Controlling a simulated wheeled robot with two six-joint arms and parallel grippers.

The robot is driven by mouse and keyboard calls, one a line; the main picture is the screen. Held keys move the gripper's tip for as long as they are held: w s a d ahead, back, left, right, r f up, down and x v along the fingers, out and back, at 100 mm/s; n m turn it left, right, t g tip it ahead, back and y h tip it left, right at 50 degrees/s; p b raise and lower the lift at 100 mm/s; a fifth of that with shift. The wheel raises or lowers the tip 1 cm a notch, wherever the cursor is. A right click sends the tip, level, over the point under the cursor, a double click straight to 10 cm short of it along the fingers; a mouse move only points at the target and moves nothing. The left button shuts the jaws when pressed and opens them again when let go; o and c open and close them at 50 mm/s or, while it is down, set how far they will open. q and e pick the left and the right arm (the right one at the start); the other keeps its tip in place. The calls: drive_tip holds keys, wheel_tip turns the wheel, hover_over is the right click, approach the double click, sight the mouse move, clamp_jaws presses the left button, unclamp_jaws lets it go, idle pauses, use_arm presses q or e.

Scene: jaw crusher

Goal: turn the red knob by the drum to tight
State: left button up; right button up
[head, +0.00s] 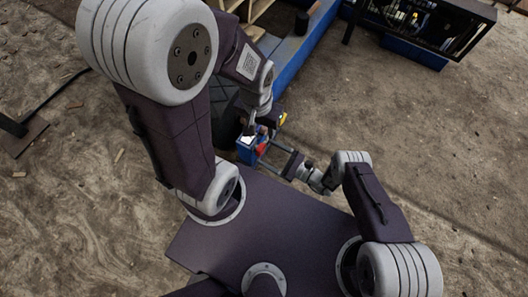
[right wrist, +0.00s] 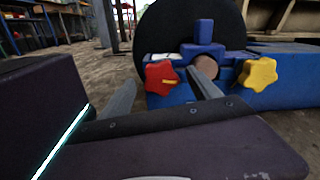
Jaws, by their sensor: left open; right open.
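The red knob (head: 261,149) is a star-shaped knob on the near side of a blue block at the drum. In the right wrist view the red knob (right wrist: 161,77) faces me, with a small yellow mark on it. My right gripper (head: 269,153) is open, its fingers pointing at the red knob. In the right wrist view its fingers lie to either side of the knob; I cannot tell whether they touch it. The dark round drum (right wrist: 170,38) stands behind. My left gripper (head: 261,129) is open above the blue block, partly hidden by its own arm.
A yellow star knob (right wrist: 258,73) sits to the right of the red one; it also shows in the head view (head: 283,118). A blue beam (head: 291,58) runs away behind the drum. Dusty ground lies open at the right. Shelving and workbenches stand far back.

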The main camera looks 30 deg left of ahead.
drive_tip(key=shift+a+f, duration=0.2)
drive_tip(key=shift+a, duration=0.55)
drive_tip(key=shift+w+a+r+b, duration=0.1)
drive_tip(key=shift+a+r+b, duration=0.15)
drive_tip(key=shift+a, duration=0.25)
drive_tip(key=c, duration=1.4)
drive_tip(key=shift+o, duration=0.2)
